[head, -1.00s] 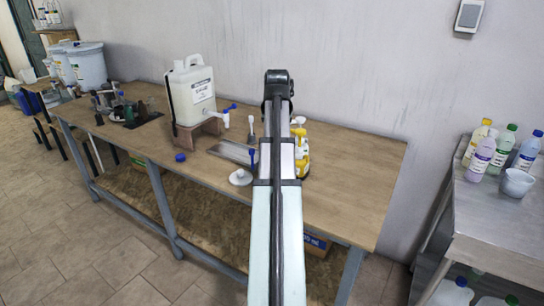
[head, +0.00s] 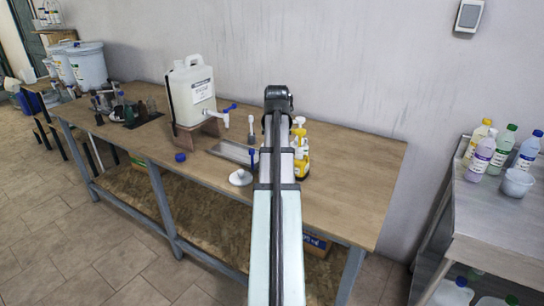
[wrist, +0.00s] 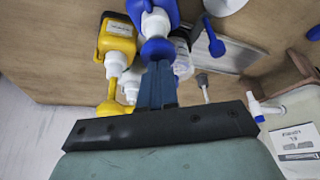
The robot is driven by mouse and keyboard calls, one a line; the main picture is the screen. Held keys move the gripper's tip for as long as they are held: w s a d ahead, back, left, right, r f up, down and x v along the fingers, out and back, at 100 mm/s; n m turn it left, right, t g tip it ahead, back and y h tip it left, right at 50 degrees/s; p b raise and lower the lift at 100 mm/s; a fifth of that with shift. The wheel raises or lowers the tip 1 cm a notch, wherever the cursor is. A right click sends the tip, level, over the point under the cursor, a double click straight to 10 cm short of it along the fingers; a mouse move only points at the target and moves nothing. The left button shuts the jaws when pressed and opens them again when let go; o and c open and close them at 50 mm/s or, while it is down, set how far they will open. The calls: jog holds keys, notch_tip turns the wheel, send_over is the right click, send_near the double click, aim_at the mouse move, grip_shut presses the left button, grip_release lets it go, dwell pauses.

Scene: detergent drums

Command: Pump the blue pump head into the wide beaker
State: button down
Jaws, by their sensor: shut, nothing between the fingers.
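The blue pump head (wrist: 157,48) shows in the wrist view on a white collar above a blue bottle (wrist: 142,8). My gripper (wrist: 157,68) is shut with nothing between its fingers. Its fingertips overlap the near edge of the blue pump head; I cannot tell whether they touch. In the head view my arm hides the gripper and the blue bottle. I cannot make out a wide beaker with certainty on the bench. A white bowl-like vessel (head: 517,182) stands on the steel table at the right.
A yellow bottle (wrist: 117,38) with a yellow pump stands beside the blue one, and a whitish bottle (wrist: 183,62) behind. A white jerrycan (head: 192,92) with a tap sits on a wooden stand. A white disc (head: 240,178) and blue cap (head: 180,157) lie nearby. The bench's right end is clear.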

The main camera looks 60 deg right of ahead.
jog(key=shift+r, duration=2.6)
jog(key=shift+r, duration=0.15)
notch_tip(320, 180, up, 6)
jog(key=shift+f, duration=0.1)
